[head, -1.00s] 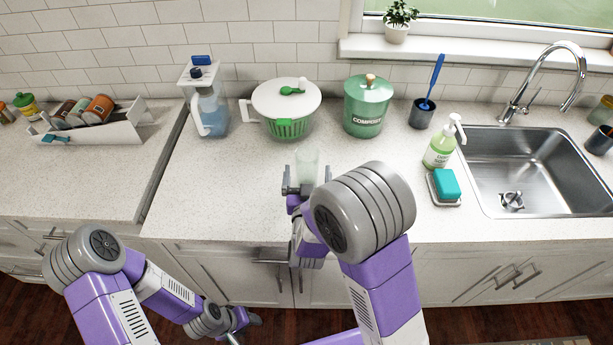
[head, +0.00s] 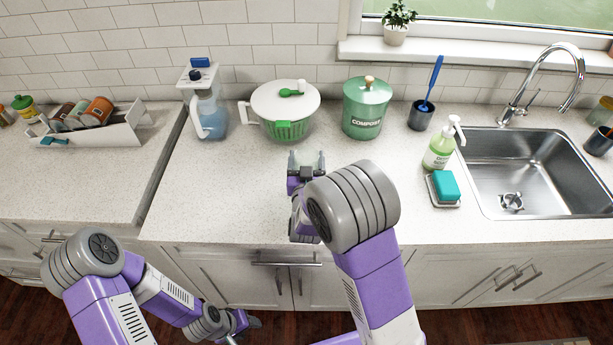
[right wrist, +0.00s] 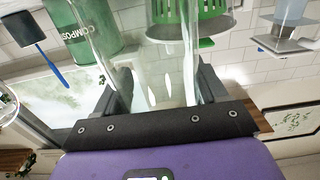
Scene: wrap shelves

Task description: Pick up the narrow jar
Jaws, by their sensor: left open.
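The narrow jar is clear glass and stands out in the right wrist view (right wrist: 160,75), where it lies between my right gripper's (right wrist: 162,92) two fingers, which sit close against its sides. In the head view my right gripper (head: 306,161) is over the counter in front of the green-basket bowl, and the jar is hard to make out there. My left gripper (head: 240,322) is low at the left, in front of the cabinets, away from the jar. It is open and empty.
Behind my right gripper stand a white-lidded bowl (head: 285,105) and a green compost bin (head: 367,108). A blue-filled pitcher (head: 209,112) is further left. A soap bottle (head: 440,150), a teal sponge (head: 446,186) and the sink (head: 525,165) are to the right. The front counter is clear.

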